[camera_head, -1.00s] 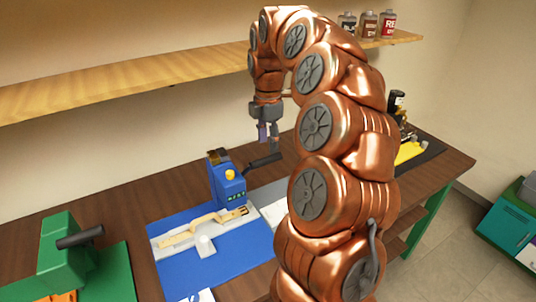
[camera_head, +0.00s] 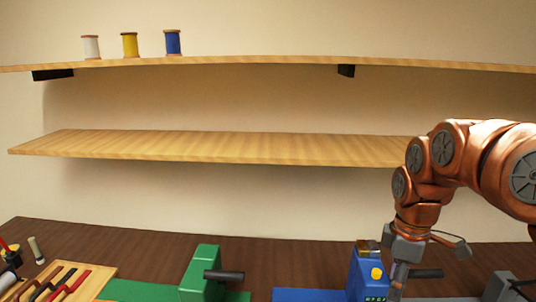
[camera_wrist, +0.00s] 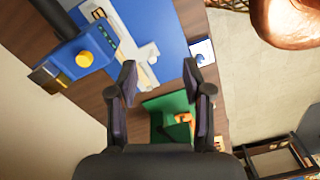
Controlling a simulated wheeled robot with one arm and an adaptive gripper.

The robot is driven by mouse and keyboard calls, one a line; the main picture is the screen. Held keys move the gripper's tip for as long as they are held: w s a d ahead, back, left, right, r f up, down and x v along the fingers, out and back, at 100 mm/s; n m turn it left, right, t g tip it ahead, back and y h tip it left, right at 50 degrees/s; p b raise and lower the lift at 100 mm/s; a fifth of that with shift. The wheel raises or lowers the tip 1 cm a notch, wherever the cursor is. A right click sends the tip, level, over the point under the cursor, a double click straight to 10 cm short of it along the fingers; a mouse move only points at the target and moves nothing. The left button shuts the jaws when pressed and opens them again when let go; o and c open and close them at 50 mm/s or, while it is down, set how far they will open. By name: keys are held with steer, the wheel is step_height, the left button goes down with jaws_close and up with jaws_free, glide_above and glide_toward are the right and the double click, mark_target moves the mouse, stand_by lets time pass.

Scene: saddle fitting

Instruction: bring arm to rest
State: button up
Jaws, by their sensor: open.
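My copper-coloured arm (camera_head: 470,155) comes in from the right in the head view, bent at the elbow and reaching down. My gripper (camera_head: 400,280) hangs beside the blue machine (camera_head: 366,272), its lower end cut by the picture's edge. In the wrist view my gripper (camera_wrist: 160,80) is open, with nothing between its fingers. The blue machine (camera_wrist: 70,50) shows there at upper left, apart from the fingers. The blue mat (camera_wrist: 165,18) with a pale strap and grey plate lies beyond the fingertips, and a green machine (camera_wrist: 178,132) shows past the gap between them.
A lower shelf (camera_head: 210,146) runs along the wall behind my arm. An upper shelf (camera_head: 270,63) holds three thread spools (camera_head: 129,45). A green machine (camera_head: 203,272) and a wooden tool tray (camera_head: 65,283) stand on the brown bench (camera_head: 120,246).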

steer(key=s+a+f+m, duration=0.2)
steer(key=s+f+m, duration=0.1)
steer(key=s, duration=0.4)
steer(key=s+a+f+m+g, duration=0.1)
steer(key=s+a+f+m, duration=0.2)
steer(key=s+m, duration=0.2)
steer(key=s+a+f+m, duration=0.2)
steer(key=s+a+m, duration=0.1)
steer(key=s, duration=0.8)
steer(key=shift+s+f+m+g+b, duration=0.2)
steer(key=shift+f+m+g+b, duration=0.15)
steer(key=shift+m, duration=0.45)
